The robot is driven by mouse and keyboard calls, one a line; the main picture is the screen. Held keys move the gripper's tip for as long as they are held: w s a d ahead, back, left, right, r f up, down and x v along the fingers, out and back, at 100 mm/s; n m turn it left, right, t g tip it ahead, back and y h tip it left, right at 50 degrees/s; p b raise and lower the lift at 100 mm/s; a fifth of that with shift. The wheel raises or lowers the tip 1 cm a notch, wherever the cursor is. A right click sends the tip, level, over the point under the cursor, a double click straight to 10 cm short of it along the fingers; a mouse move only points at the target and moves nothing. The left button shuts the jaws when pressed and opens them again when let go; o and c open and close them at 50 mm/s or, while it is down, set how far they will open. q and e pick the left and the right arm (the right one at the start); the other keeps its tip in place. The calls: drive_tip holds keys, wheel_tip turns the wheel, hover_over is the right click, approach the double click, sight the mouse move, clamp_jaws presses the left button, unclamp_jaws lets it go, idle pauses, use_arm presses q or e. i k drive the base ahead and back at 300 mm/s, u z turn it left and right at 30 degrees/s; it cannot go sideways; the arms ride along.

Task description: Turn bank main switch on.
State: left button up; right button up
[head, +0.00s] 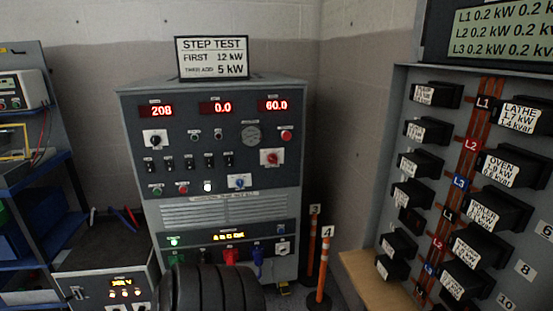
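A grey cabinet (218,125) stands against the back wall, its control panel facing me. Its red displays read 208, 0.0 and 60.0. Its rotary switches are a black one on a white plate (155,138) at upper left, a red one on a pale plate (271,157) at right, and a blue one (239,182) lower in the middle. Their labels are too small to read, so I cannot tell which is the bank main switch or its position. A row of small black toggles (190,161) sits between them.
A sign (212,57) on the cabinet reads STEP TEST, FIRST 12 kW. A breaker panel (463,160) fills the right side. Orange posts (323,266) stand at the cabinet's lower right. Blue shelving (37,160) is at left. A dark ribbed shape covers the cabinet's lower front.

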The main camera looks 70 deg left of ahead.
sight(272, 158)
drive_tip(key=u, duration=0.65)
drive_tip(key=i, duration=0.85)
drive_tip(key=u, duration=0.8)
